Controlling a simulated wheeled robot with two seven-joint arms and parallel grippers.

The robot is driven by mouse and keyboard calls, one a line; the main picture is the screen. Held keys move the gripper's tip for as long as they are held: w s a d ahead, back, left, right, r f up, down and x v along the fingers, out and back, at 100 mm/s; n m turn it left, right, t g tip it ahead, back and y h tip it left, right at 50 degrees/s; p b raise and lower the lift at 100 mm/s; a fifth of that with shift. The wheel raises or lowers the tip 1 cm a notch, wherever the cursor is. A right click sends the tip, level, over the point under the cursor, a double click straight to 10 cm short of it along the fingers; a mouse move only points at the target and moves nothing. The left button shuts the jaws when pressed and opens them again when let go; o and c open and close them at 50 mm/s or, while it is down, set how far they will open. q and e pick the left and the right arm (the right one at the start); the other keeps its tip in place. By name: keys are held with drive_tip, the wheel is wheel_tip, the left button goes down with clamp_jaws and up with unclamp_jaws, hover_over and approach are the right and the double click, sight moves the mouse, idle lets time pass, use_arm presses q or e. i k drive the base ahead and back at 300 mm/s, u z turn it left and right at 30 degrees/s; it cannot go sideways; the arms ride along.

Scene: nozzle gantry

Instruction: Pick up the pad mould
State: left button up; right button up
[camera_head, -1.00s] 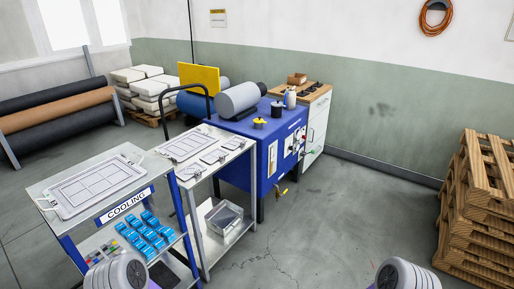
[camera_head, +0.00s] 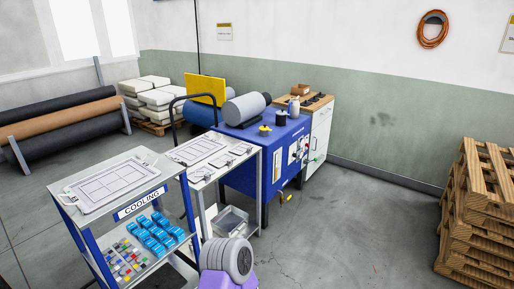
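A pale flat mould plate (camera_head: 112,183) with a grid of rectangular pads lies on top of the cooling rack at the left. A similar flat plate (camera_head: 197,150) lies on the white table behind it, with smaller plates (camera_head: 221,159) beside it. I cannot tell from the picture which of these is the pad mould. Neither of my grippers shows. Only a rounded grey and purple part of my own arm is in view at the bottom, well apart from the plates.
The cooling rack (camera_head: 141,204) holds blue blocks (camera_head: 157,232) and small coloured pieces on a lower shelf. A clear bin (camera_head: 230,221) sits under the white table. A blue machine (camera_head: 240,178) stands behind. Pallets (camera_head: 480,205) are stacked at right; the middle floor is clear.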

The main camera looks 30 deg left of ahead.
sight(239, 149)
drive_tip(key=i, duration=1.85)
drive_tip(key=u, duration=1.1)
drive_tip(key=i, duration=1.15)
drive_tip(key=u, duration=1.2)
